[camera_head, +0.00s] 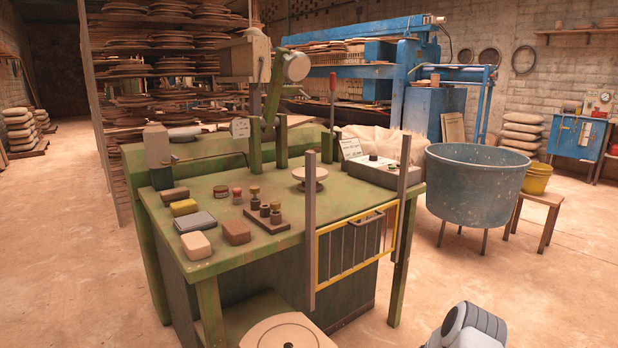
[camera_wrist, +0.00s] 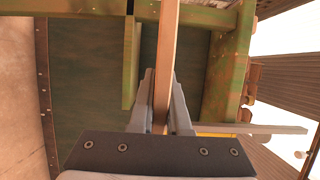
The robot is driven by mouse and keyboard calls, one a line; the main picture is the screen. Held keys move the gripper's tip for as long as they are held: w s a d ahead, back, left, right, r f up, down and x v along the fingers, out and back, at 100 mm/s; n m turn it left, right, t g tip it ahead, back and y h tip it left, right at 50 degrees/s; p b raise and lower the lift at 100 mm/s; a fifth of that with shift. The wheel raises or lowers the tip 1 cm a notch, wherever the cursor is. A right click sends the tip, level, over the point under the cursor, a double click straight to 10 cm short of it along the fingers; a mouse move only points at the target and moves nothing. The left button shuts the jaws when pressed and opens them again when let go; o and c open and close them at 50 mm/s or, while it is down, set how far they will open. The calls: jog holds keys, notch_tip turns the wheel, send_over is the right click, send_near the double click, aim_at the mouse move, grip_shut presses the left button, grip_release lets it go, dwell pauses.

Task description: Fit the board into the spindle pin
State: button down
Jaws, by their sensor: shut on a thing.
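The board (camera_head: 283,332) is a pale round disc at the bottom of the head view, flat and level, with small dark marks near its front; its near part is cut off. In the wrist view the board (camera_wrist: 167,70) shows edge-on as a thin wooden strip. My gripper (camera_wrist: 162,120) is shut on its rim, in front of the green table's dark front panel. The gripper is out of the head view. The spindle has a small pale round head (camera_head: 310,174) on the table top, behind the yellow guard; its pin is too small to make out.
The yellow barred guard (camera_head: 350,243) stands between two grey posts at the green table's (camera_head: 330,203) front right. Blocks and a small rack (camera_head: 267,219) crowd its left part. A control box (camera_head: 380,171) sits at the right. A blue tub (camera_head: 475,190) stands beyond.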

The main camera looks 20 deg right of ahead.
jog(key=shift+r, duration=0.1)
dwell(0.3)
jog(key=s+a+r+n+g+y, duration=0.1)
jog(key=s+a+r, duration=0.15)
jog(key=r, duration=0.45)
jog(key=s+a+r+g, duration=0.1)
jog(key=s+r, duration=0.2)
jog(key=r, duration=0.4)
jog(key=s+a+r+n+y, duration=0.1)
jog(key=s+a+r, duration=0.15)
jog(key=r, duration=0.55)
notch_tip(320, 180, up, 19)
jog(key=s+m+t+h+p, duration=0.1)
jog(key=m+t+h+p, duration=0.3)
jog(key=p, duration=2.2)
jog(key=shift+m+t+h, duration=0.4)
jog(key=shift+m+h, duration=0.1)
jog(key=shift+h, duration=0.4)
jog(key=shift+a+r, duration=0.1)
jog(key=shift+r, duration=0.05)
